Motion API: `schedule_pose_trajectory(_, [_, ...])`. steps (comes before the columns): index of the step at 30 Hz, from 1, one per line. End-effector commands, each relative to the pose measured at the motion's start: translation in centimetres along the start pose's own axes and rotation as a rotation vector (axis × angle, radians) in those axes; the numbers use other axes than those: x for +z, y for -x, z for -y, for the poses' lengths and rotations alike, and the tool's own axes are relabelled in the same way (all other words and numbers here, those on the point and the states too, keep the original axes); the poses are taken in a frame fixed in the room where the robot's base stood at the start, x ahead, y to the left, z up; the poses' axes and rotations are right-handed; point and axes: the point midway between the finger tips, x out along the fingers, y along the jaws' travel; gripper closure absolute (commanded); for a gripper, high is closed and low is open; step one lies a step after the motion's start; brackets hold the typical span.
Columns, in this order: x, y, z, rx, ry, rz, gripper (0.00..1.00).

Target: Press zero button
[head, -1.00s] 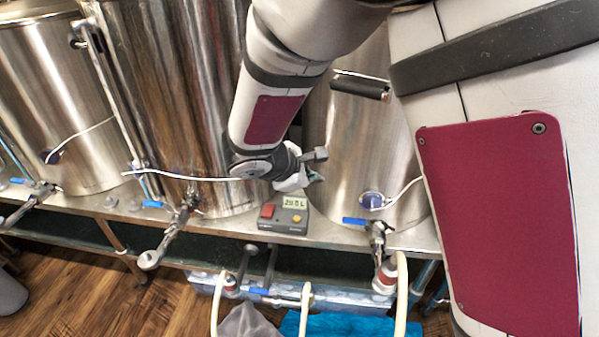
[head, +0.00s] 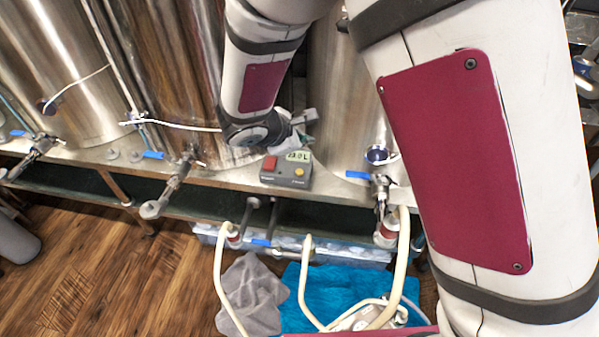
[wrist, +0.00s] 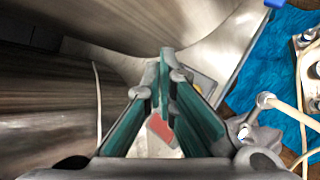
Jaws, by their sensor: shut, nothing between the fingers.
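A small dark grey control box (head: 286,178) stands on the metal shelf, in front of the steel vessels. It has a small lit display (head: 298,156), a red button (head: 270,163) at left and a yellow button (head: 299,172) at right. The button labels are too small to read. My gripper (wrist: 166,55) is shut and empty, its green fingers meeting at the tips. In the wrist view the fingers hide much of the box; a red patch (wrist: 160,128) shows between them. In the head view the gripper is just behind and above the box, apart from its buttons, its fingertips mostly hidden.
Steel vessels rise behind the box, with a white cable (head: 180,126) across them. Valves with blue handles (head: 357,175) jut from the shelf front on both sides. Pale hoses (head: 304,285), a blue cloth (head: 345,305) and a grey cloth (head: 252,290) lie below.

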Motion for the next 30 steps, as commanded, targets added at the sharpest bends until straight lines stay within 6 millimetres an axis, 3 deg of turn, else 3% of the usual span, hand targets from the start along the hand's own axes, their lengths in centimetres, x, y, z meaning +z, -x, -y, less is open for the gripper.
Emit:
schedule_pose_trajectory(15, [-3.3,-4.6,3.3,-0.001,0.0,0.0,1.0])
schedule_pose_trajectory(30, [-3.6,-5.0,3.6,0.0,-0.001,0.0,1.0])
